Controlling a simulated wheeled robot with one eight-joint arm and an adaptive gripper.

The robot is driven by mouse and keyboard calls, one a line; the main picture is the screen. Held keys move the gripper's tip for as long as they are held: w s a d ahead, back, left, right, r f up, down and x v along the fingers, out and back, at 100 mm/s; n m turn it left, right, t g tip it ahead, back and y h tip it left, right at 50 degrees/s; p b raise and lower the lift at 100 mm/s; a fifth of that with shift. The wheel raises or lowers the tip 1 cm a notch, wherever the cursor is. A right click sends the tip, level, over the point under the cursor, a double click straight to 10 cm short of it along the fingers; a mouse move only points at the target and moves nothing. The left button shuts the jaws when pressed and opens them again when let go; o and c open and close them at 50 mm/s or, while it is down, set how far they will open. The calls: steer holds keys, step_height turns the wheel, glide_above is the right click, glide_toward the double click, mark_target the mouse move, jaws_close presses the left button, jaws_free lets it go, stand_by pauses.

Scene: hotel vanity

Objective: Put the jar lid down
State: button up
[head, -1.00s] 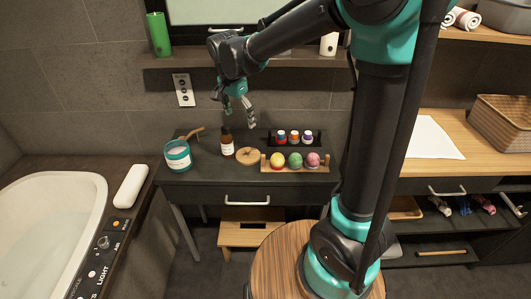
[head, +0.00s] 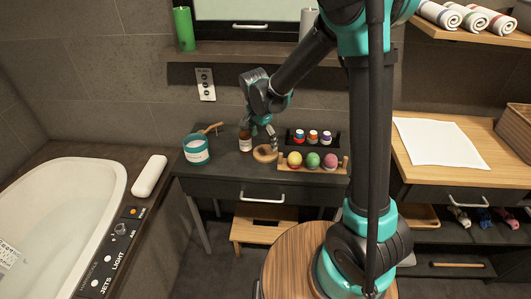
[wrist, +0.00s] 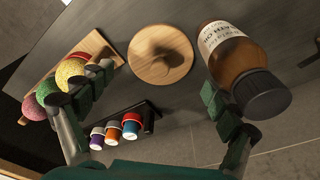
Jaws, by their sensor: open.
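The jar lid (head: 265,153), a round pale wooden disc, lies flat on the dark vanity top. In the wrist view the lid (wrist: 150,68) shows whole, with a dark knob or shadow at its centre. My gripper (head: 264,137) is just above the lid, pointing down. In the wrist view its fingers (wrist: 157,80) are spread wide with nothing between them. The lid appears free of both fingers. The jar (head: 196,150), white and teal, stands open to the left with pale contents.
A brown bottle (head: 245,141) stands left of the lid, close to one finger (wrist: 233,58). A wooden tray (head: 291,166) with coloured balls is to the right, near the other finger. A dark rack (head: 340,139) of small bottles stands behind. A wooden scoop (head: 211,128) lies behind the jar.

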mark_target(265, 146)
steer(key=shift+w+d+f, duration=0.15)
steer(key=shift+d+f, duration=0.05)
steer(key=shift+f, duration=0.95)
steer(key=shift+w+d+f, duration=0.15)
steer(key=shift+f, duration=0.95)
steer(key=c, duration=1.2)
steer(key=shift+c, duration=0.8)
